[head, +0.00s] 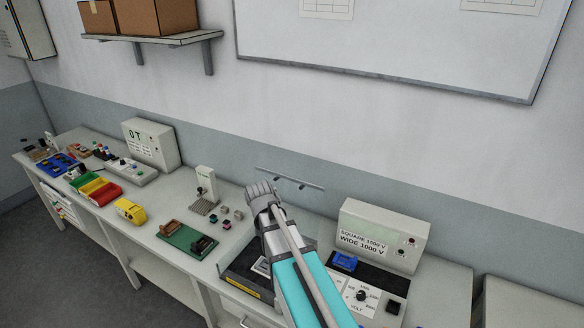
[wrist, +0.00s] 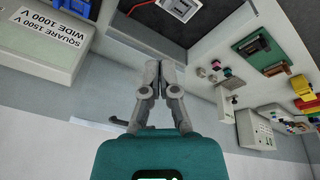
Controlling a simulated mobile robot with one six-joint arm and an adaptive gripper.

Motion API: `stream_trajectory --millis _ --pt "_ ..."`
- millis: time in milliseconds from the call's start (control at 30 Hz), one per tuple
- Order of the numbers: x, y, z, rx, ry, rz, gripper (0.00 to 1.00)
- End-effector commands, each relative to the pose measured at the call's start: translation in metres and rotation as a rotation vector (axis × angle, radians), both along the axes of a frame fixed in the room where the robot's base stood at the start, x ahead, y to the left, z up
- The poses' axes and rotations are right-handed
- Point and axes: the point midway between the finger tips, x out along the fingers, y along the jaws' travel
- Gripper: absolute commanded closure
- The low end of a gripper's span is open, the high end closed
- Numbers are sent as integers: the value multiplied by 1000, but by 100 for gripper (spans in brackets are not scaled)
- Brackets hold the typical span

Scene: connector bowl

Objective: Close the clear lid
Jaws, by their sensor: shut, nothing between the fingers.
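The clear lid (head: 290,178) shows in the head view as a thin grey-edged strip with a small bar, raised at the back of the bench behind my gripper. Its clear panel is hard to make out. A pale edge that may be the lid shows at left in the wrist view (wrist: 95,123). The dark test box (head: 236,272) with a yellow label lies below, partly hidden by my arm; its open inside shows in the wrist view (wrist: 140,32). My gripper (head: 262,190) is shut and empty, near the lid's left part; contact cannot be told. Its fingertips meet in the wrist view (wrist: 160,66).
Right of the box stands a labelled meter unit (head: 383,235) with a blue connector (head: 345,261) and a dial panel (head: 361,295) before it. Left are a green board (head: 187,239), small connectors (head: 226,224), a white device (head: 205,184) and a yellow part (head: 129,210).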

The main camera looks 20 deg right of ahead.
Motion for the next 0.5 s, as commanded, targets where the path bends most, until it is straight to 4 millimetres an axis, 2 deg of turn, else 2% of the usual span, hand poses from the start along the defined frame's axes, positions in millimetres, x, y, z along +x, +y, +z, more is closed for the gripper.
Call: stream_trajectory --millis 33,267,400,500 --pt "26 -11 7 -18 -25 -42 100" --pt "115 -65 22 -107 -173 -250 100" --pt "173 -104 32 -156 -283 -378 100" --pt "208 -130 39 -184 -359 -454 100"
